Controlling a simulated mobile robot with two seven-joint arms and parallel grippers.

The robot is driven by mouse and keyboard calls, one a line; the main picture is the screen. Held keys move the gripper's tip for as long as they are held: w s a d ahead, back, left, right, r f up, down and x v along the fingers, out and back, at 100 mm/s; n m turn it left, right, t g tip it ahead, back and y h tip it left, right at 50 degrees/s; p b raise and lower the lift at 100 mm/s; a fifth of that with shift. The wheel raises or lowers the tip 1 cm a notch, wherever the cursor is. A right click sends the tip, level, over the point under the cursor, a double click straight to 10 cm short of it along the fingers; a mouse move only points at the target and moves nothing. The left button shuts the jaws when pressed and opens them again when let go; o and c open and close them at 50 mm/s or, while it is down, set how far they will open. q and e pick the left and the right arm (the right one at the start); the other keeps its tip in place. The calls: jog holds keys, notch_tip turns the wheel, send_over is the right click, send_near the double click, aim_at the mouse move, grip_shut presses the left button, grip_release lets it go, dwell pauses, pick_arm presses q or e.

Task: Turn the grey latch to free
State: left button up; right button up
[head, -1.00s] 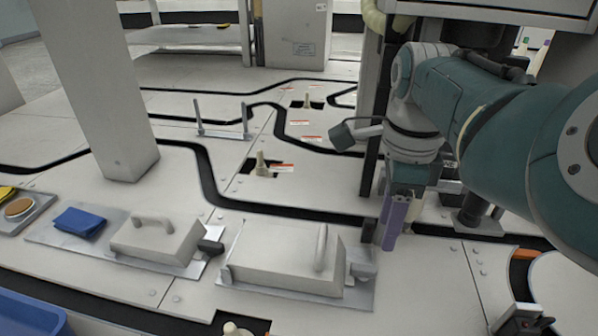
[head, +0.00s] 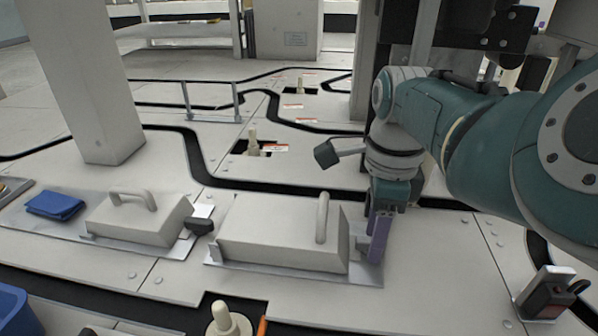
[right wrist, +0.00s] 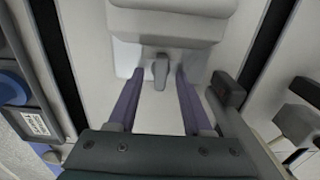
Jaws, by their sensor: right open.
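The grey latch (head: 361,243) is at the right end of the larger pale box (head: 280,235), which has an upright handle. In the right wrist view the grey latch (right wrist: 160,72) points down from the edge of the box (right wrist: 170,28). My right gripper (head: 377,238) is at that end of the box, its purple fingers partly hiding the latch. In the right wrist view the open gripper (right wrist: 159,76) has one finger on each side of the latch, with gaps between. My left gripper is not in view.
A smaller handled box (head: 140,220) with a dark latch (head: 200,226) stands to the left, near a blue cloth (head: 55,205). A dark-and-red device (head: 550,293) stands at the right. A pale peg (head: 228,320) is at the front.

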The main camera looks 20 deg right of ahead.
jog(key=shift+c, duration=0.3)
jog(key=c, duration=0.3)
grip_shut()
